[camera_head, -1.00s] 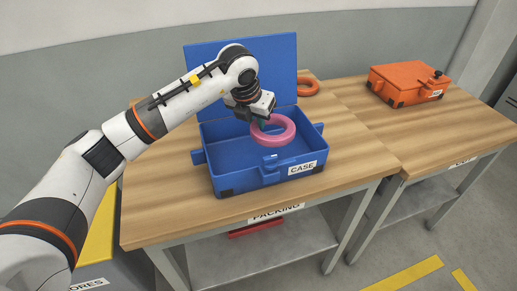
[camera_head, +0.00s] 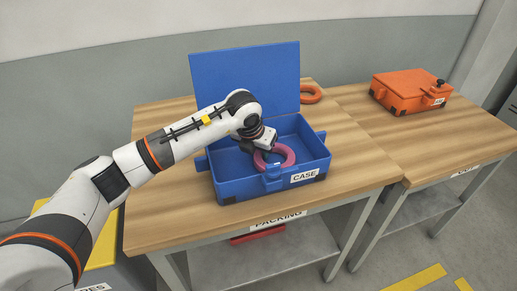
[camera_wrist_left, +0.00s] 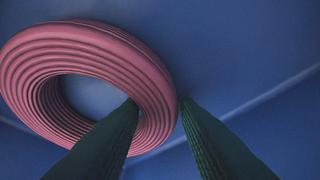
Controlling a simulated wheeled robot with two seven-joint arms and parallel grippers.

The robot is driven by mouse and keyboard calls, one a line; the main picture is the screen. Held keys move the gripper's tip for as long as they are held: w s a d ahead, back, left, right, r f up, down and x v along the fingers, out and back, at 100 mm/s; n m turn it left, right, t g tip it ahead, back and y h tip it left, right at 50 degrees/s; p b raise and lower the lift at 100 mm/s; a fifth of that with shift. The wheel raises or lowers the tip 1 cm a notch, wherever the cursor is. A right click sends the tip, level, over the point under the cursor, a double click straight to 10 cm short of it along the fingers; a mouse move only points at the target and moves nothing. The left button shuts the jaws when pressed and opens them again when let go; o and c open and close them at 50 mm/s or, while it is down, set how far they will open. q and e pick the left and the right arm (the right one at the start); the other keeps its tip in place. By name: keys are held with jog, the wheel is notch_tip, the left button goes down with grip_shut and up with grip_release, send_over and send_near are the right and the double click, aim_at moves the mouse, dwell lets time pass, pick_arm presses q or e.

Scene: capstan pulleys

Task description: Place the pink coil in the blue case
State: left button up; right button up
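The pink coil (camera_head: 290,157) is low inside the open blue case (camera_head: 240,186), near its front wall. In the left wrist view the coil (camera_wrist_left: 85,42) is a ribbed ring close to the case's blue inside. My left gripper (camera_head: 264,150) reaches down into the case. In the wrist view its two dark fingers (camera_wrist_left: 158,104) straddle the coil's right rim, one in the hole and one outside, closed on it. Whether the coil touches the case floor is hard to tell. My right gripper is out of view.
The case's blue lid (camera_head: 245,80) stands upright at the back. An orange ring (camera_head: 311,94) lies on the wooden table (camera_head: 165,225) behind the case. A shut orange case (camera_head: 405,92) sits on the table to the right. Bare tabletop lies right of the blue case.

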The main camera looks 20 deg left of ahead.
pick_arm(q)
jog(key=shift+o, duration=0.9)
jog(key=shift+r, duration=0.25)
jog(key=b+v, duration=0.1)
jog(key=v, duration=1)
jog(key=shift+s+r, duration=0.15)
jog(key=shift+r, duration=0.25)
jog(key=shift+a, duration=0.1)
